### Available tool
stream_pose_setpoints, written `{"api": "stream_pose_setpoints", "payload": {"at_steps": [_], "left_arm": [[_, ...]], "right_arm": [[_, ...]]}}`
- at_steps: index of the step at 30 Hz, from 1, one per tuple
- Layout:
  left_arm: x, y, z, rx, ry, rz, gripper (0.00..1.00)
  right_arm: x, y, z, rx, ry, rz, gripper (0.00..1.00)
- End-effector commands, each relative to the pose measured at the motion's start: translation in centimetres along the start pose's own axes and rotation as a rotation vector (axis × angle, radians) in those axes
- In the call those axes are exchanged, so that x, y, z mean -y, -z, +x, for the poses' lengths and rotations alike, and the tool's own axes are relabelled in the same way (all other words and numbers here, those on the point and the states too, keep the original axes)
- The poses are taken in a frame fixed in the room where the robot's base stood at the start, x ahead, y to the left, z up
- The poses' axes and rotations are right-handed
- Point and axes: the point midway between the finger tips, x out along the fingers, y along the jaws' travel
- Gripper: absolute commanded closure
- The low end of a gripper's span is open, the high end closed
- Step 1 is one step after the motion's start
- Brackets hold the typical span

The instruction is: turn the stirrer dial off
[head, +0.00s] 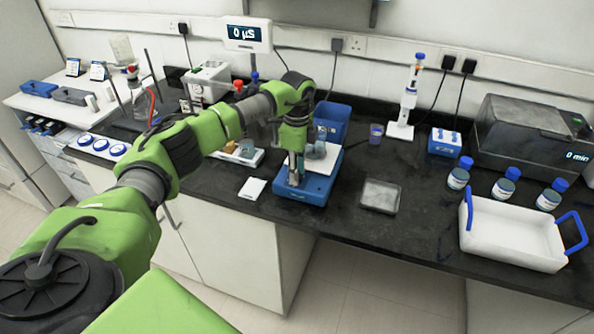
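The stirrer (318,187) is a blue box with a pale top plate, standing near the front edge of the dark bench in the middle of the head view. A greyish-blue vessel (316,150) is on or just behind its plate. My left gripper (294,181) points down at the front left of the stirrer, its fingertips at or just above the blue casing. Whether they touch it, and how far apart they are, I cannot tell. I cannot make out the dial; the gripper may cover it. My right gripper is out of view.
A white tray with blue handles (513,236), blue-capped bottles (504,187) and a grey square dish (380,196) stand to the right. A white card (252,188) lies left of the stirrer. A blue bin (333,118) stands behind. My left arm hides part of the bench.

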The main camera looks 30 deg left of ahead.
Motion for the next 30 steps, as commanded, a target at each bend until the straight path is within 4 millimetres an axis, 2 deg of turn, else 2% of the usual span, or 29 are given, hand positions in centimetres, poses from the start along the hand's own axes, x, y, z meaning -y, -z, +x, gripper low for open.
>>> {"api": "stream_pose_setpoints", "payload": {"at_steps": [6, 10, 21, 27, 30], "left_arm": [[0.0, 0.0, -0.1, 0.0, -0.001, 0.001, 0.72], [0.1, 0.0, -1.2, -0.001, 0.002, 0.001, 0.72], [0.1, 0.0, -8.7, 0.0, 0.002, 0.0, 0.72], [0.1, 0.0, -11.3, -0.001, 0.001, 0.0, 0.72], [0.0, 0.0, -11.8, 0.0, -0.001, 0.0, 0.72]], "right_arm": [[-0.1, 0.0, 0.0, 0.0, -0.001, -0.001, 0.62], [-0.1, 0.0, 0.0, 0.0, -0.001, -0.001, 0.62], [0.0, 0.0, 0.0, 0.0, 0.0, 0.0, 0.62], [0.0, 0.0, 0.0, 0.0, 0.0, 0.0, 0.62], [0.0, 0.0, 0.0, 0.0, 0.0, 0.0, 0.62]]}}
